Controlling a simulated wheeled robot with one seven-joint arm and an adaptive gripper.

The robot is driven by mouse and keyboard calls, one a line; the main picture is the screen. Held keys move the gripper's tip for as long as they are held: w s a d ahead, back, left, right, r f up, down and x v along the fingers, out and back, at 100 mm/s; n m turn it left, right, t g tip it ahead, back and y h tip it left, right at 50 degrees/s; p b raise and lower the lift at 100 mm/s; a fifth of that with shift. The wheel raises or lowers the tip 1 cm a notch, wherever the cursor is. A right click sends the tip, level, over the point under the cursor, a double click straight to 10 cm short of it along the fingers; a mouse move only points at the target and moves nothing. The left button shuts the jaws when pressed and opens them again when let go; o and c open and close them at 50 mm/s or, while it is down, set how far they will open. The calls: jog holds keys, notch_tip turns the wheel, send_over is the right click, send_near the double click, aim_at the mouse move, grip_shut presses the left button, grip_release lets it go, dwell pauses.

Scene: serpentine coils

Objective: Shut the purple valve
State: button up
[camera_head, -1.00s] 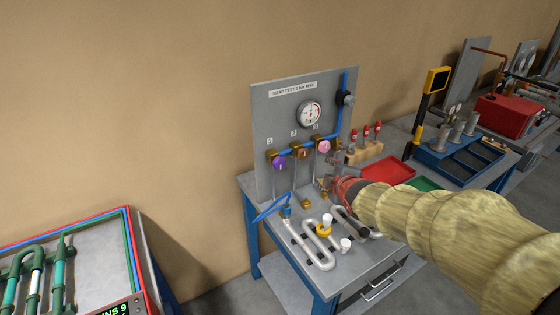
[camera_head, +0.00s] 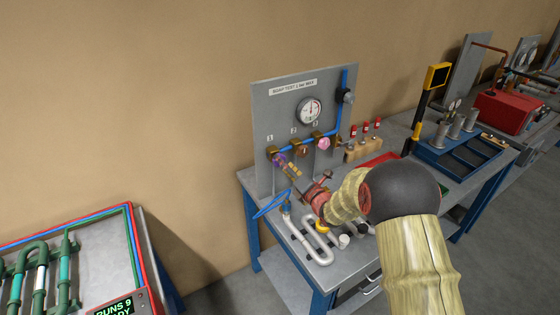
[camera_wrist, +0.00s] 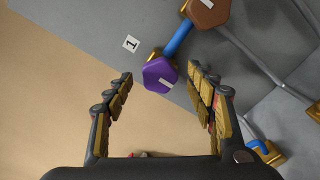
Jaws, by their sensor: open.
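The purple valve (camera_wrist: 160,74) is a hexagonal knob with a pale mark on its face, beside the label "1" in the wrist view. My gripper (camera_wrist: 161,82) is open, with its two padded fingers on either side of the purple knob in that picture. I cannot tell whether the fingertips reach past the knob. In the head view the purple valve (camera_head: 279,158) is at the left of the grey panel, partly hidden by my gripper (camera_head: 286,166). A brown valve (camera_wrist: 207,11) sits further along the blue pipe.
The grey panel (camera_head: 262,110) stands on a blue-legged bench and carries a gauge (camera_head: 310,110) and a pink valve (camera_head: 323,143). A white serpentine coil (camera_head: 318,252) lies on the bench below my arm. A wooden block with red-topped pieces (camera_head: 362,150) stands at right.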

jog(key=shift+x, duration=1.7)
jog(key=shift+c, duration=0.5)
jog(key=c, duration=1.1)
jog(key=shift+b, duration=0.3)
